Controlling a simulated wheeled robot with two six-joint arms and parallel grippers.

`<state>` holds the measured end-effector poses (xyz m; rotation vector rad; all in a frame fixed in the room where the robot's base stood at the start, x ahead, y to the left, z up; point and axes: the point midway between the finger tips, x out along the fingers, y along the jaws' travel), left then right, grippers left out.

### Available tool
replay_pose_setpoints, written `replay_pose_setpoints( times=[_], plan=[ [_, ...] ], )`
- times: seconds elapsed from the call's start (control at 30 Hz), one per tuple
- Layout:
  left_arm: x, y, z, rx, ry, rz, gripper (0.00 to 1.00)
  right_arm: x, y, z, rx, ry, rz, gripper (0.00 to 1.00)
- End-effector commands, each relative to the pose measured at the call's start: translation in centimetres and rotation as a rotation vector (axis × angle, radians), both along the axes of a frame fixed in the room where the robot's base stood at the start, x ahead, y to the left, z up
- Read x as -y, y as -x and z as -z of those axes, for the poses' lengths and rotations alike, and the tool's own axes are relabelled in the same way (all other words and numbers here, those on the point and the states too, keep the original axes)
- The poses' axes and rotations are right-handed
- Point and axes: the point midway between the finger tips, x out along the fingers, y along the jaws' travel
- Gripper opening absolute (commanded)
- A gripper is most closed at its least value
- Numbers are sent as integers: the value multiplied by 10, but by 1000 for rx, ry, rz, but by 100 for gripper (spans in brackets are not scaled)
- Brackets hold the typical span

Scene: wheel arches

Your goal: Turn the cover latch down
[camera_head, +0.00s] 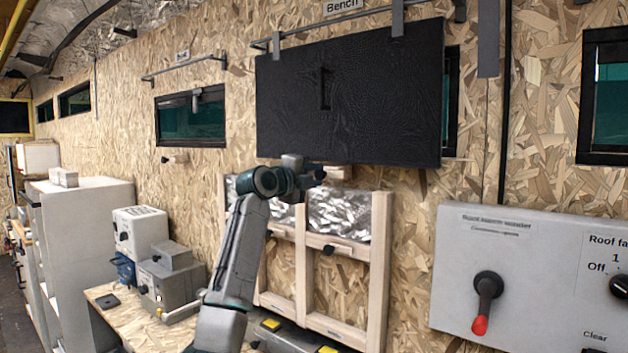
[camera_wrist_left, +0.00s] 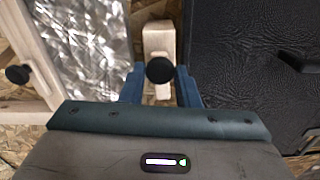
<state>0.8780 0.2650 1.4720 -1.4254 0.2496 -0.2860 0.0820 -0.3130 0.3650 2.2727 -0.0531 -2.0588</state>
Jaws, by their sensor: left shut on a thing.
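The cover latch (camera_head: 341,173) is a pale wooden bar with a black knob, on the wall under the lower edge of the black cover (camera_head: 350,95). It lies level in the head view, partly hidden by my left gripper (camera_head: 314,177). In the left wrist view the latch (camera_wrist_left: 158,42) runs up the picture beside the cover (camera_wrist_left: 245,50). Its black knob (camera_wrist_left: 160,70) sits between the blue fingers of my left gripper (camera_wrist_left: 160,88), which is shut on the latch; the exact contact is hard to see. My right gripper is out of view.
A wooden frame with foil panels (camera_head: 340,212) stands just below the latch. A grey switch panel (camera_head: 535,250) with a red-tipped lever (camera_head: 487,295) is on the right. A bench with grey boxes (camera_head: 172,285) is on the left. A similar latch (camera_head: 174,159) sits under the far window.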

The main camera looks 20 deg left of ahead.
Motion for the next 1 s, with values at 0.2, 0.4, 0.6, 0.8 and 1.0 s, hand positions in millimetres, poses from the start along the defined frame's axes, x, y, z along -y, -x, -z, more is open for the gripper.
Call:
replay_pose_setpoints(
  times=[0.2, 0.4, 0.6, 0.8, 1.0],
  plan=[
    [1, -1, 5, 4, -36, 2, 6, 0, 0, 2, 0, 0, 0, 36],
    [1, -1, 5, 5, -42, 3, 6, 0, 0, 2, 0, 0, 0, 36],
    [1, -1, 6, 4, -41, 3, 6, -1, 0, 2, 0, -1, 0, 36],
    [1, -1, 4, 7, -41, 2, 51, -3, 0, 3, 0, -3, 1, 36],
    [0, 0, 3, 10, -40, 0, 51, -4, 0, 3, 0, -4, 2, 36]
  ],
)
